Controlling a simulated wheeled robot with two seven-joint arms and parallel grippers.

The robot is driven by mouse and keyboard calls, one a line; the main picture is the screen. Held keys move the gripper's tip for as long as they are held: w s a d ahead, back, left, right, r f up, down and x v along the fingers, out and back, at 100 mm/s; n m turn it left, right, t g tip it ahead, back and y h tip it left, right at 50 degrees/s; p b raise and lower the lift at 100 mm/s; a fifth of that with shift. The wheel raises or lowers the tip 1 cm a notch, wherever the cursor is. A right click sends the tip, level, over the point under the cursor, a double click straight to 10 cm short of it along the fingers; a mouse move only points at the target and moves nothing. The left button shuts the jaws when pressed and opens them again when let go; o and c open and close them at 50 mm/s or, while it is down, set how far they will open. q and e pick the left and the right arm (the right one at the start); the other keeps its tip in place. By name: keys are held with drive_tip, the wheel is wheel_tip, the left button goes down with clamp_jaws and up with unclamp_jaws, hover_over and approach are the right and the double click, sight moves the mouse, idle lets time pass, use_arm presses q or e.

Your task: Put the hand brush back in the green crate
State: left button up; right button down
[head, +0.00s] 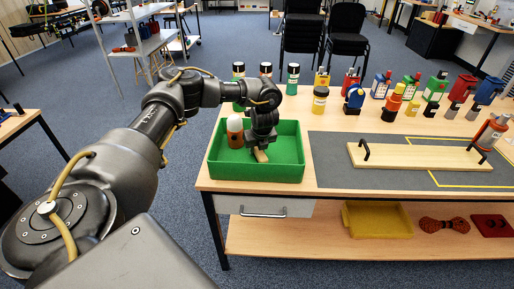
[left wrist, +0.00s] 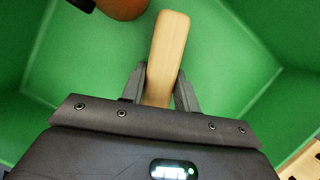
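The green crate (head: 285,172) stands at the left end of the table. My left gripper (head: 262,148) reaches down into it. The wooden handle of the hand brush (head: 261,156) shows just below the gripper, inside the crate. In the left wrist view the pale wooden handle (left wrist: 167,55) lies between the two fingers of my left gripper (left wrist: 160,85), one finger close on each side. The rest of the brush is hidden by the gripper body. I cannot tell whether the fingers press on the handle. My right gripper is out of view.
A wooden board with black handles (head: 415,156) lies to the right. Several bottles and cans line the table's back. A yellow tray (head: 378,220) sits on the lower shelf.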

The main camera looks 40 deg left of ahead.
use_arm(q)
drive_tip(key=o, duration=0.4)
drive_tip(key=shift+o, duration=0.2)
drive_tip(key=shift+d+r, duration=0.1)
drive_tip(key=shift+r, duration=0.45)
drive_tip(key=p+v, duration=0.2)
drive_tip(key=v, duration=0.8)
drive_tip(key=shift+s+d+r, duration=0.15)
drive_tip(key=shift+d+r, duration=0.05)
drive_tip(key=shift+r, duration=0.3)
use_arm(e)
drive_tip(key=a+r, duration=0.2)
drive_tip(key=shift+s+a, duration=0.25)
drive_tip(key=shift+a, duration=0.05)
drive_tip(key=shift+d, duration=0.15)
